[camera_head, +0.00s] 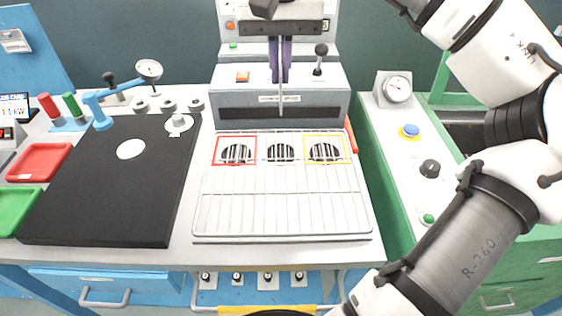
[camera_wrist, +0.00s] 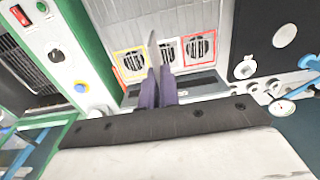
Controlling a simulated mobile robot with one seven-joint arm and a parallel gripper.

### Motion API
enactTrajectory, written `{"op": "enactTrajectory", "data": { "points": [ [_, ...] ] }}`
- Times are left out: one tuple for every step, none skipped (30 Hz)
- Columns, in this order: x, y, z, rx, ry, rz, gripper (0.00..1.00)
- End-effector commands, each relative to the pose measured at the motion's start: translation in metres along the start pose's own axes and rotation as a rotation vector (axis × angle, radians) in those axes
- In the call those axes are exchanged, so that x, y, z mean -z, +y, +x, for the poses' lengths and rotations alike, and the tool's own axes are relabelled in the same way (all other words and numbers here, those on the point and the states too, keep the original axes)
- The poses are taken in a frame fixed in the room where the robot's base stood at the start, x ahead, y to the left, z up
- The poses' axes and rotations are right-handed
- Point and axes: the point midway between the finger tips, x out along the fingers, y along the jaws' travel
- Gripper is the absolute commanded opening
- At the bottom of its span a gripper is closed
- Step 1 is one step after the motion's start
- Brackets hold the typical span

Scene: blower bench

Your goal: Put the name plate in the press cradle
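My gripper (camera_head: 280,80) is at the back centre, its two purple fingers pointing down in front of the grey bench machine (camera_head: 235,112). In the wrist view the fingers (camera_wrist: 158,76) are close together on a thin, pale plate, seen nearly edge-on. This plate (camera_wrist: 152,48), which looks like the name plate, sticks out past the fingertips. In the head view the plate (camera_head: 282,98) hangs below the fingers as a narrow strip, apart from the rack below. Its face is not readable. I cannot tell which part is the press cradle; the machine's top is partly behind my gripper.
A wire rack (camera_head: 281,208) lies in front, with three round grilles at its back, the outer ones framed red and yellow. A black mat (camera_head: 110,205) lies left, with red (camera_head: 38,162) and green (camera_head: 15,207) trays beside it. A lever (camera_head: 320,58) stands right of my fingers.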

Motion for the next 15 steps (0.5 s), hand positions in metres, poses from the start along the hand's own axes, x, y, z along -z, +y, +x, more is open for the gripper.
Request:
{"op": "enactTrajectory", "data": {
  "points": [
    [-0.001,0.002,0.014,0.0,-0.004,0.002,0.0],
    [-0.001,0.002,0.022,0.0,-0.004,0.002,0.0],
    [-0.001,0.001,0.033,-0.001,-0.005,0.002,0.0],
    [-0.001,0.001,0.041,0.0,-0.004,0.003,0.0],
    [-0.001,0.002,0.049,-0.001,-0.004,0.003,0.0],
    [-0.001,0.002,0.06,0.0,-0.004,0.003,0.0],
    [-0.001,0.001,0.068,0.0,-0.004,0.003,0.0],
    [-0.001,0.001,0.076,0.001,-0.005,0.002,0.0],
    [-0.001,0.001,0.086,0.0,-0.003,0.004,0.0],
    [-0.001,0.001,0.094,-0.001,-0.004,0.004,0.0],
    [-0.001,0.001,0.101,0.001,-0.004,0.004,0.0],
    [-0.001,0.001,0.11,0.0,-0.004,0.004,0.0],
    [-0.001,0.001,0.116,0.001,-0.003,0.005,0.0],
    [-0.001,0.001,0.121,0.001,-0.002,0.005,0.0],
    [-0.001,0.001,0.127,0.001,-0.003,0.005,0.0]
  ]
}}
